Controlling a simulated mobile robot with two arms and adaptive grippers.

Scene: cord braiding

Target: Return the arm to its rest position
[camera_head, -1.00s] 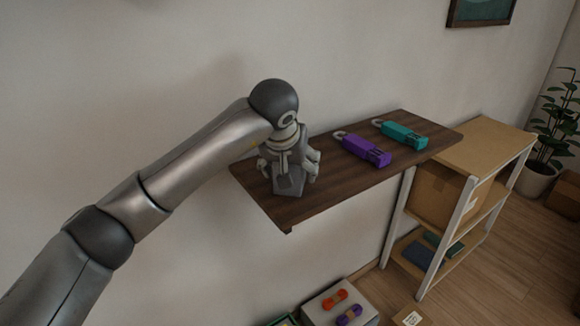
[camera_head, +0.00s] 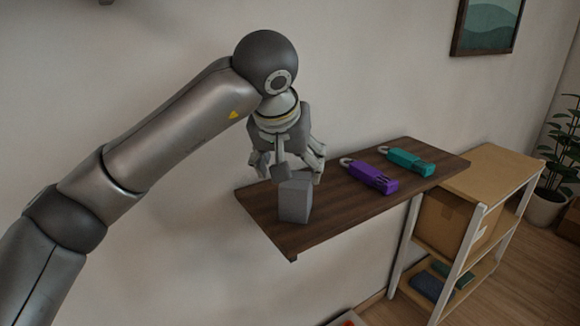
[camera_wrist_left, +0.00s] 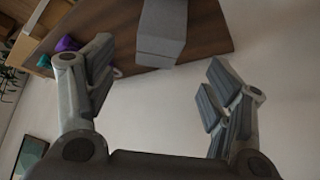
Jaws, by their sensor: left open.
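My left gripper (camera_head: 290,172) is in the head view above the near-left part of the wall shelf, just over a grey block (camera_head: 295,200). In the left wrist view the gripper (camera_wrist_left: 158,88) has its fingers wide apart with nothing between them. The grey block (camera_wrist_left: 162,30) stands on the shelf beyond the fingertips, apart from them in that view. My left arm comes in from the left and its upper part covers some of the wall. My right gripper is not in view.
The dark wooden shelf (camera_head: 345,205) also holds a purple item (camera_head: 375,177) and a teal item (camera_head: 410,162), each with a grey loop. A shelving rack (camera_head: 505,170) with a cardboard box stands to the right. A framed picture (camera_head: 487,27) hangs above. The wall area above the shelf is free.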

